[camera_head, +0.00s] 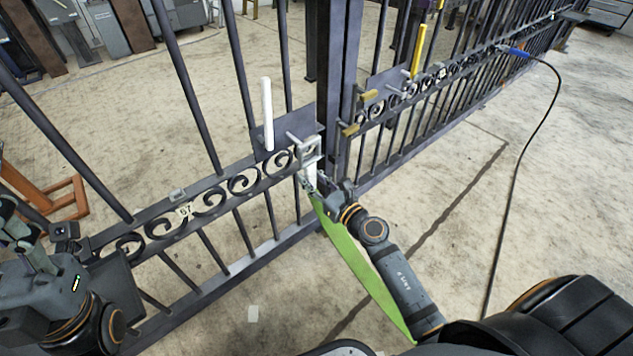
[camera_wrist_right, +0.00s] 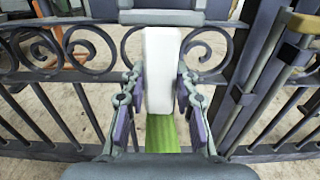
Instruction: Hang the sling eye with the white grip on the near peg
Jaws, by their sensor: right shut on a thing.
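My right gripper (camera_head: 314,184) is shut on the white grip (camera_wrist_right: 161,70) of the sling eye. The grey, square-holed eye (camera_head: 311,150) is above the fingers, in front of the gate. It is cut off at the top of the right wrist view (camera_wrist_right: 160,16). The green sling (camera_head: 358,262) runs down from the grip, beside my right arm. The near peg (camera_head: 294,138) sticks out from a dark plate beside a white upright bar (camera_head: 267,114). Its end is close to the eye; I cannot tell whether it enters the hole. My left gripper (camera_head: 28,246) is at the left edge, away from the sling.
The dark gate (camera_head: 205,203) has bars and scrollwork, with a thick post (camera_head: 337,85) right of the eye. Yellow-brown blocks and a yellow upright bar (camera_head: 418,50) are beyond it. A black cable (camera_head: 522,190) hangs at right. The floor in front is mostly clear.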

